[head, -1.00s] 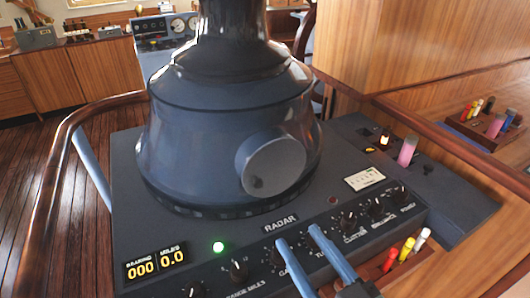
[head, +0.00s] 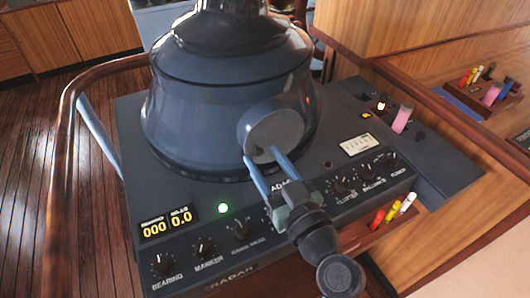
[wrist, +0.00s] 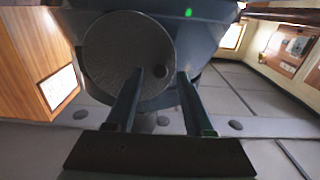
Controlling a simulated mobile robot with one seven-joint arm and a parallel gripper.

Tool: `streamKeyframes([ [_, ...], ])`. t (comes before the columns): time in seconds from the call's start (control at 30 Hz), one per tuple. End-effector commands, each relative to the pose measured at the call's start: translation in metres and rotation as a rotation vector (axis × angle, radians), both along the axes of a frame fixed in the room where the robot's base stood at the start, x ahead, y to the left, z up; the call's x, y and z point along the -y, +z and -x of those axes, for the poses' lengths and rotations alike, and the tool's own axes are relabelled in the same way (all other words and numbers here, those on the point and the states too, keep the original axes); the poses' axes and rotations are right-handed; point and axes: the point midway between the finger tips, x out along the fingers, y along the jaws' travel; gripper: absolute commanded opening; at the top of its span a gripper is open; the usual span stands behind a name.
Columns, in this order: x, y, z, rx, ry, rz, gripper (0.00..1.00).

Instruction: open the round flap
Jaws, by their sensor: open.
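The round flap (head: 275,129) is a grey disc on the front of the dark blue radar hood (head: 205,110). It looks closed, with a small dark knob (head: 258,156) near its lower edge. My gripper (head: 262,160) is open, its two bluish fingers reaching up to the flap's lower edge around the knob. In the wrist view the flap (wrist: 125,50) fills the upper left, and its knob (wrist: 161,69) lies between the fingertips of my gripper (wrist: 160,75). I cannot tell whether either finger touches the knob.
The radar console (head: 130,180) carries a row of dials, a green light (head: 222,208) and a bearing display (head: 167,222). Red, yellow and white markers (head: 393,209) lie in a front tray. A pink cylinder (head: 401,119) stands at right. A wooden rail (head: 62,150) borders the left.

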Motion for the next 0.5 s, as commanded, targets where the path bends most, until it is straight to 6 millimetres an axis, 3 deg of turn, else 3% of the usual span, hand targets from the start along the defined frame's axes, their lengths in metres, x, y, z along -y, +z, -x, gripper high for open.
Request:
streamKeyframes([
  [0.37,-0.0033,-0.0006,-0.0054,-0.001,0.000,0.001,0.53],
  [0.5,-0.0031,-0.0005,-0.0052,-0.001,0.000,0.001,0.28],
])
